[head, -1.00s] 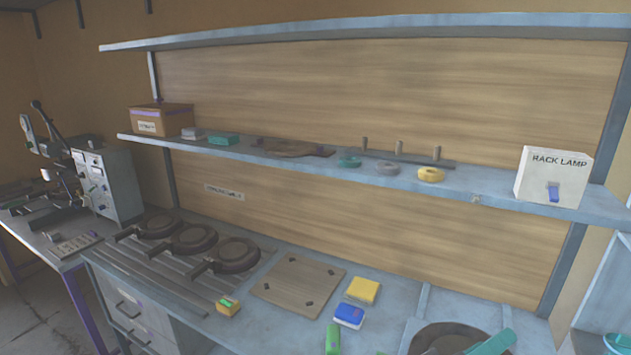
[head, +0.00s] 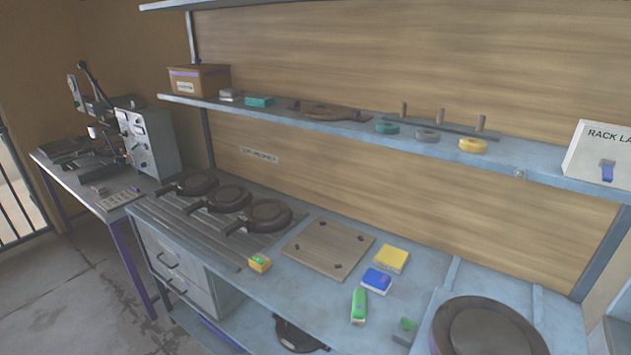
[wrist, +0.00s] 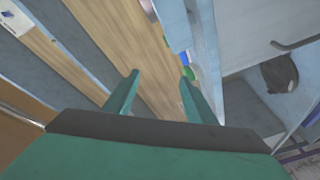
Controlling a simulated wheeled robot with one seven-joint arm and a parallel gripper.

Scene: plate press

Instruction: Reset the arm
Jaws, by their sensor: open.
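My gripper (wrist: 158,95) shows in the wrist view as two green fingers spread apart, with nothing between them. Behind the fingers are wooden boards and pale blue-grey surfaces of the bench and shelf. The gripper does not show in the head view now, and no other part of my arm can be made out there.
The workbench holds round dark pans (head: 229,198), a square wooden board (head: 328,249), yellow (head: 391,259), blue (head: 376,280) and green (head: 358,306) items, and a large dark disc (head: 488,330). A shelf (head: 350,131) with a white rack lamp box (head: 597,153) runs above. Floor (head: 70,290) is clear at left.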

